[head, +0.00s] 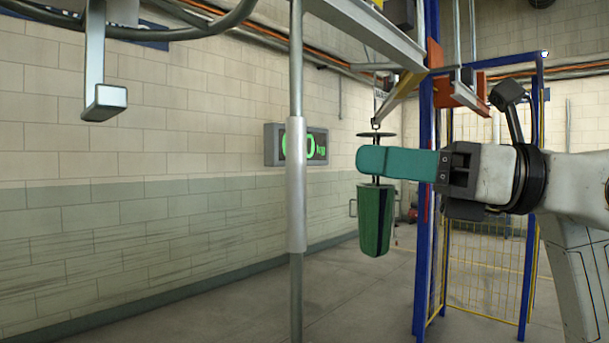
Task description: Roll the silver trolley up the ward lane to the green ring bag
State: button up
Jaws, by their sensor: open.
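A green tapered bag (375,220) with a dark stripe hangs in the middle right of the head view, clear of the floor. It hangs under a thin dark rod with a flat dark disc (377,135) above. My gripper (372,161) enters from the right with teal fingers, seen side-on and open. The fingers overlap the rod just above the bag; I cannot tell whether they touch it or stand in front of it. No ring on the bag shows clearly. I cannot pick out a silver trolley with certainty.
A silver post (296,180) stands in the foreground, partly covering a green-lit display (317,148) on the brick wall. A grey bracket (103,100) hangs at upper left. Blue posts and a yellow mesh cage (487,285) stand at right. Bare floor (345,295) lies between.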

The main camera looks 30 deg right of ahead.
aim_at(305, 171)
jog(key=shift+h, duration=0.9)
jog(key=p+x, duration=0.1)
jog(key=x, duration=0.2)
jog(key=f+p+x, duration=0.1)
jog(key=x, duration=0.3)
jog(key=p+x, duration=0.1)
jog(key=x, duration=0.2)
jog(key=shift+w+d+f, duration=0.1)
jog(key=shift+w+f, duration=0.1)
jog(key=shift+w, duration=0.3)
jog(key=shift+c, duration=0.3)
grip_shut()
